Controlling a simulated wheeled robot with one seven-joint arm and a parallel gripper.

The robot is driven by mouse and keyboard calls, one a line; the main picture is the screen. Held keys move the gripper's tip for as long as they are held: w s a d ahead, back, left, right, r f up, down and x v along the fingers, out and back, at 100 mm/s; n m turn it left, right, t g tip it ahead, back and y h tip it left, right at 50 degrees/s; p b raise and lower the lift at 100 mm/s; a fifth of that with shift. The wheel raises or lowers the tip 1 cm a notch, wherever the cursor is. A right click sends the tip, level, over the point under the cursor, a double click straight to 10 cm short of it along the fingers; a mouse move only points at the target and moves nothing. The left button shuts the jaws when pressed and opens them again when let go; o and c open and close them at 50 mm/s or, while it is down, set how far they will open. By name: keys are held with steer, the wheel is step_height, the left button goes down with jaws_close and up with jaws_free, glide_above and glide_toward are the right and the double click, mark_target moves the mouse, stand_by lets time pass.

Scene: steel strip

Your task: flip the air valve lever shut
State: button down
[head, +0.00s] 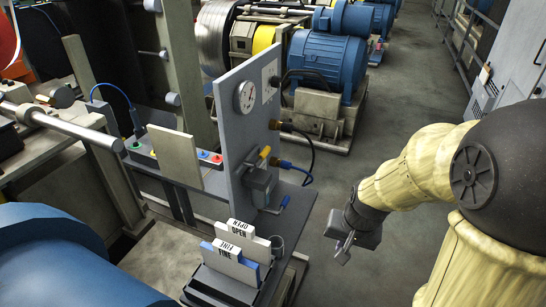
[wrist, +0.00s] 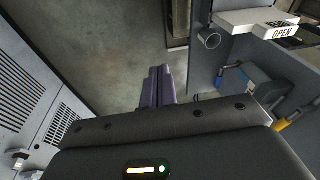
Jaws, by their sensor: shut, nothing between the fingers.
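A yellow lever (head: 264,153) sits on the grey upright panel (head: 236,115), beside a brass fitting with a blue hose. Below it is a grey box (head: 262,186) with a blue handle (head: 284,201) at its lower right. I cannot tell for sure which handle is the air valve's. In the wrist view a yellow part (wrist: 287,123) shows at the right, partly cut off, near a blue-and-grey box (wrist: 252,84). My gripper (head: 344,246) is shut and empty, over the floor to the right of the panel and apart from it. Its fingers (wrist: 158,84) are together in the wrist view.
A gauge (head: 246,96) is on the panel. A blue motor (head: 328,62) stands behind. Grey cabinets (head: 515,65) line the right. The aisle floor (head: 405,85) is clear.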

mark_target(261, 158)
steer(key=w+a+m+y+p, duration=0.1)
steer(key=w+a+m+y, duration=0.2)
steer(key=w+m, duration=0.3)
steer(key=w+a+m+t+y+p, duration=0.1)
steer(key=w+a+m+y, duration=0.2)
steer(key=w, duration=1)
steer(key=w+a+m+t+y+p, duration=0.1)
steer(key=w+a+m+y, duration=0.2)
steer(key=w+m, duration=0.7)
steer(key=shift+w+a+r+y, duration=0.2)
steer(key=shift+w+a+y, duration=0.15)
steer(key=shift+y, duration=0.35)
steer(key=w+a+f+p, duration=0.1)
steer(key=w+a+p, duration=0.2)
steer(key=a, duration=0.6)
steer(key=shift+w+f+p, duration=0.15)
steer(key=shift+p, duration=1.05)
steer(key=shift+d, duration=0.2)
